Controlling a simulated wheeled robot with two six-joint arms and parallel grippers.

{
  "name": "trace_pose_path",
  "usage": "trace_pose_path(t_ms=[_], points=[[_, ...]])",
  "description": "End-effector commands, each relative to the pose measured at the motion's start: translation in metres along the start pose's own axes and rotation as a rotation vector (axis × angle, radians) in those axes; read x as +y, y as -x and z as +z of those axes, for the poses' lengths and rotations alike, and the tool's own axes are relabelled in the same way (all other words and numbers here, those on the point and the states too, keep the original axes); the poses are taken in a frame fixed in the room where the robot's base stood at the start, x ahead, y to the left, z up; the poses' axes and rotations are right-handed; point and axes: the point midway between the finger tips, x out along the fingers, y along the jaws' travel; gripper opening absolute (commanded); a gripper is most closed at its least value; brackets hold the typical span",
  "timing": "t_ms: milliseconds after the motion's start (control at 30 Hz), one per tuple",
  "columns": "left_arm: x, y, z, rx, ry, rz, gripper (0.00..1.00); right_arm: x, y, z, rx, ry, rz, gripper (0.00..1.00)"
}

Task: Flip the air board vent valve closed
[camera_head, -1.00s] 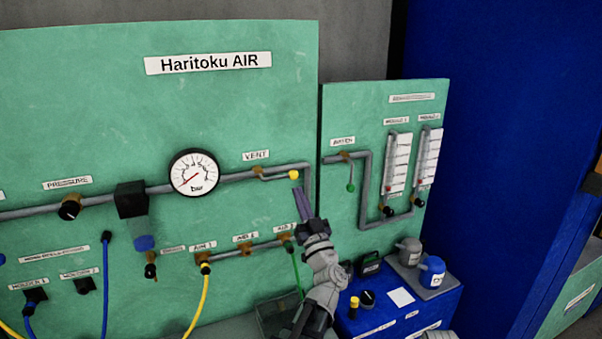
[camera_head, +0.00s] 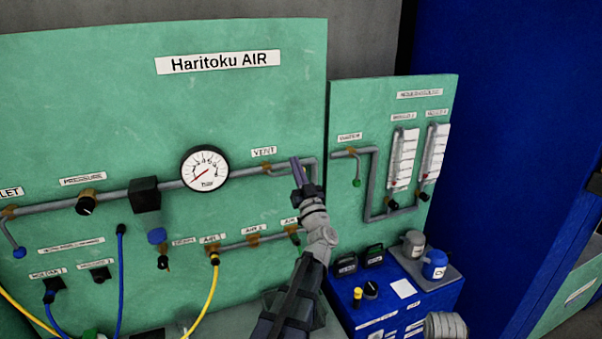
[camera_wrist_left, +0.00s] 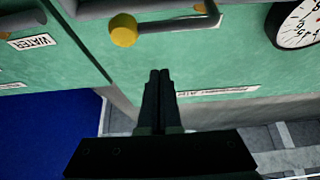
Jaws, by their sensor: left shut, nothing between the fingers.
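The vent valve (camera_head: 267,168) is a small brass body on the grey pipe under the VENT label (camera_head: 264,152), right of the gauge. In the left wrist view its thin lever (camera_wrist_left: 165,25) runs roughly along the pipe and ends in a yellow knob (camera_wrist_left: 124,30). In the head view my left gripper (camera_head: 296,163) is in front of the lever's end and hides the knob. My left gripper is shut and empty. In the left wrist view its fingertips (camera_wrist_left: 160,73) are below the lever in the picture, with a gap to the knob. My right gripper does not show.
A round pressure gauge (camera_head: 204,168) is left of the valve. The pipe (camera_head: 314,172) bends down close to my gripper's right. A second panel (camera_head: 350,115) with a water valve stands right.

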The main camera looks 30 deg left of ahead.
Motion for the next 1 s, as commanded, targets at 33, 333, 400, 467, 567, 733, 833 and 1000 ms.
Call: trace_pose_path(t_ms=[33,333,400,467,567,733,833,1000], points=[[0.001,-0.013,-0.002,0.0,-0.002,-0.002,0.0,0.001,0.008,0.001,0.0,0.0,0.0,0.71],[0.0,0.003,0.031,0.0,0.0,0.0,0.0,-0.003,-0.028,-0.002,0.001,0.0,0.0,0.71],[0.0,0.004,0.034,0.0,0.0,0.001,0.0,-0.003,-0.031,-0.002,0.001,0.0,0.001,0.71],[0.0,0.005,0.036,0.0,0.0,0.001,0.0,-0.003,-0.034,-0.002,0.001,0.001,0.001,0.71],[0.0,0.006,0.038,0.0,0.0,0.001,0.0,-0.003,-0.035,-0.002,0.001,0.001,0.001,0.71],[0.0,0.006,0.038,0.0,0.0,0.001,0.0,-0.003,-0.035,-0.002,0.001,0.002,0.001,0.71],[0.0,0.005,0.038,0.0,0.0,0.001,0.0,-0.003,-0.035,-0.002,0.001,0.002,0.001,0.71],[0.0,0.006,0.038,0.0,-0.001,0.002,0.0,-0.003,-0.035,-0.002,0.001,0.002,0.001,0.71]])
